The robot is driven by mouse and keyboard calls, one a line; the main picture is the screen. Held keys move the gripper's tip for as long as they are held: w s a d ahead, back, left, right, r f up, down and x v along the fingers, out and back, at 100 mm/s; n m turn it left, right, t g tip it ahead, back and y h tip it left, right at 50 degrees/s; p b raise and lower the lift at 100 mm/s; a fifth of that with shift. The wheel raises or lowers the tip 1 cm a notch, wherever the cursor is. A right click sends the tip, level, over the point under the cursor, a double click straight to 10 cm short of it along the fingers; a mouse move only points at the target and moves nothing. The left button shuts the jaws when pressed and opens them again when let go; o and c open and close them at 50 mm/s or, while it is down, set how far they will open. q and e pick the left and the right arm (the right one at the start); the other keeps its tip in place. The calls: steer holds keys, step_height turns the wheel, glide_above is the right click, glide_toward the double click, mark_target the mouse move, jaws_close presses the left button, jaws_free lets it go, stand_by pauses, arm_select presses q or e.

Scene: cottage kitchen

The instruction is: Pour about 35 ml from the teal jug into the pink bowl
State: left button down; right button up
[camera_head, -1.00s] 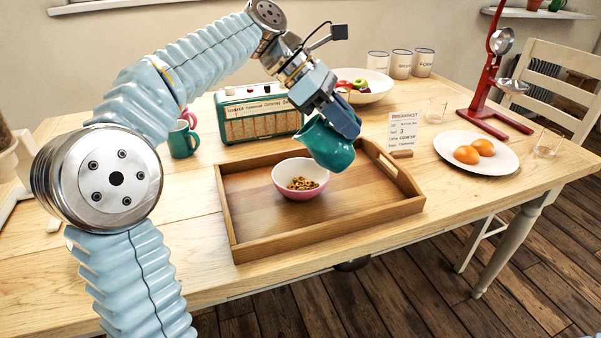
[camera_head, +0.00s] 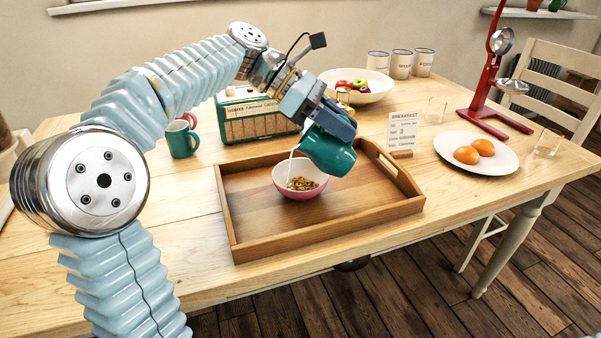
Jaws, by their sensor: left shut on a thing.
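My left gripper (camera_head: 336,124) is shut on the teal jug (camera_head: 327,152) and holds it above the tray, at the right side of the pink bowl (camera_head: 300,191). The jug is tipped steeply, its mouth toward the left, over the bowl. A thin white stream runs down from its lip into the bowl. The bowl stands upright on the wooden tray (camera_head: 270,232) and holds brown cereal rings. The liquid level in the bowl is too small to tell. My right gripper is not in view.
A radio (camera_head: 255,118) and green mug (camera_head: 182,140) stand behind the tray. The table's front left is clear.

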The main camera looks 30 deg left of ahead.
arm_select(q)
steer(key=shift+d, duration=0.4)
steer(key=shift+d+r, duration=0.15)
steer(key=shift+d, duration=0.55)
steer(key=shift+d, duration=0.1)
steer(key=shift+r+h, duration=0.3)
steer(key=shift+h, duration=0.3)
stand_by(0.7)
steer(key=shift+w+d+f+g+y, duration=0.2)
steer(key=shift+d+y, duration=0.4)
steer(key=shift+y, duration=0.55)
steer(key=shift+w+d+f+g+y, duration=0.15)
steer(key=shift+d+g+y, duration=0.3)
steer(key=shift+y, duration=0.75)
steer(key=shift+w+d+f+g+y, duration=0.15)
steer(key=shift+w+d+y, duration=0.1)
steer(key=shift+d+y, duration=0.7)
steer(key=shift+a+r, duration=0.1)
steer(key=shift+a, duration=0.1)
